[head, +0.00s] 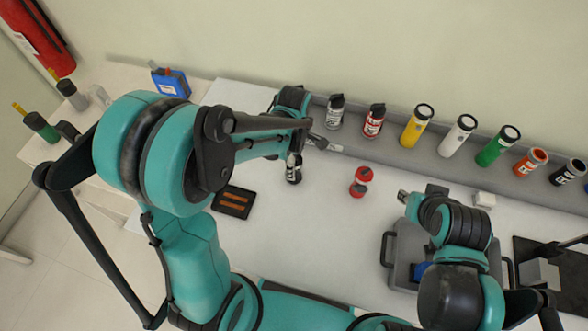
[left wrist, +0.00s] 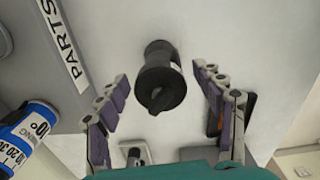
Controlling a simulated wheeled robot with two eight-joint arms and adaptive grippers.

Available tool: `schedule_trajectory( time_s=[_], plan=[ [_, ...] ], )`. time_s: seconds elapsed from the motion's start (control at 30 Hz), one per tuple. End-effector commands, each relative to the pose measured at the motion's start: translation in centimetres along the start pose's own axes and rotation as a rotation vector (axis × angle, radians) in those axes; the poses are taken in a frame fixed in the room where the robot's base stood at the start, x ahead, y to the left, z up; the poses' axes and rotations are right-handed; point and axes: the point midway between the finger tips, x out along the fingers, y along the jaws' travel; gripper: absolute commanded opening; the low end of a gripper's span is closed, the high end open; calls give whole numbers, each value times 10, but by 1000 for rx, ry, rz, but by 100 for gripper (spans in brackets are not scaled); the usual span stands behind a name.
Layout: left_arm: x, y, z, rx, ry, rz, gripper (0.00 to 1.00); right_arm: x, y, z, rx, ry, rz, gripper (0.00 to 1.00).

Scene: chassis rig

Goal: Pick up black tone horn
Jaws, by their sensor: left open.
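The black tone horn (head: 293,170) stands on the white worktop below my left gripper (head: 314,142) in the head view. In the left wrist view the black horn (left wrist: 160,82) appears as a dark round body with a ridged end, between the two fingers. My left gripper (left wrist: 160,74) is open, with a finger on each side of the horn and visible gaps between. The horn is partly hidden by the gripper in the head view. My right gripper (head: 403,197) is low over the worktop at the right; its fingers are too small to read.
A red horn (head: 361,181) stands to the right. A dark tray with orange strips (head: 233,202) lies to the left. Several canisters, including a yellow one (head: 416,126), stand along the grey back shelf. A grey case (head: 388,249) lies under my right arm.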

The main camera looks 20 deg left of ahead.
Motion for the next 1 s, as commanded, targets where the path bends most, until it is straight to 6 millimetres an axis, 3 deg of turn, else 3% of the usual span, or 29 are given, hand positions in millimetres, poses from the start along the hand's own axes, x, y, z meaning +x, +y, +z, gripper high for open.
schedule_trajectory(
  time_s=[0.17, 0.4, 0.43, 0.77, 1.0],
  plan=[
    [-1, 0, 0, 0, 0, 0, 68, -1, 0, -1, 0, 0, 0, 29],
    [-1, 0, 0, 0, 0, 0, 5, -1, 0, 0, 0, 0, 0, 29],
    [-1, 0, 0, 0, 0, 0, 2, -1, 0, 0, 0, 0, 0, 29],
    [-4, 0, 0, 0, 0, 0, 2, -2, 0, -1, 0, 0, 0, 29],
    [-35, 0, 0, 0, 0, 0, 2, -12, 0, -8, 0, 0, 0, 29]
  ],
)
